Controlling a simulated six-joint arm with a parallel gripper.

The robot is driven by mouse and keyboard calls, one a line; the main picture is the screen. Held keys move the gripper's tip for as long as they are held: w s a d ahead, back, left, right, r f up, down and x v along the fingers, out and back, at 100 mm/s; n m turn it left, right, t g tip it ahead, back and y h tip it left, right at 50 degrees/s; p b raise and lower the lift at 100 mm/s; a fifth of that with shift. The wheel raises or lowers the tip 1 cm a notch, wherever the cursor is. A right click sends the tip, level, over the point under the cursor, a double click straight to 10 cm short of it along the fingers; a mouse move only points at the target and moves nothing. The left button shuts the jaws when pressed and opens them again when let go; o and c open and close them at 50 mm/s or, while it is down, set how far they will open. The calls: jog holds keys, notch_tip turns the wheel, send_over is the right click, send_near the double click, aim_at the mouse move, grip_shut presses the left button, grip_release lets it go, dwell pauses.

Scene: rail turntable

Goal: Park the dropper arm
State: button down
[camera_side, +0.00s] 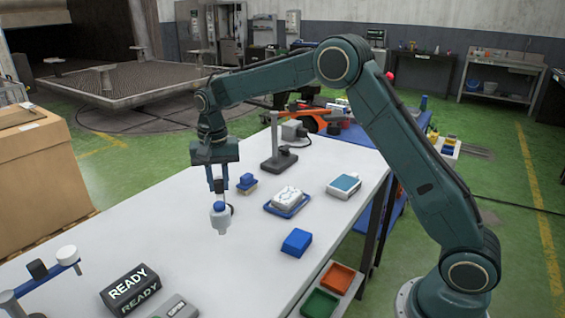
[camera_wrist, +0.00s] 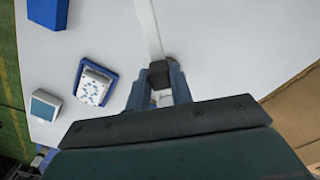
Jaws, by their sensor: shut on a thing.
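The dropper arm (camera_side: 50,273) is at the lower left of the side view. It is a blue bar with a black grip (camera_side: 37,269) and a white head (camera_side: 67,255), on a grey post (camera_side: 12,304). My gripper (camera_side: 218,190) is well away from it, pointing down over the table's middle. It is shut on a small piece with a white body (camera_side: 220,222) and a dark part; in the wrist view a black block (camera_wrist: 159,73) shows between the fingertips. The fingers partly hide this piece, and I cannot tell whether it touches the table.
Right of my gripper are a white patterned plate on a blue base (camera_side: 287,200), a blue block (camera_side: 297,242) and a white device (camera_side: 343,186). Behind are a blue-and-yellow block (camera_side: 247,183) and a grey stand (camera_side: 278,150). A READY sign (camera_side: 130,289) stands in front.

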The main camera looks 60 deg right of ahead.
jog(key=shift+w+r, duration=0.1)
jog(key=c, duration=1.2)
grip_release()
jog(key=shift+c, duration=0.2)
notch_tip(320, 180, up, 14)
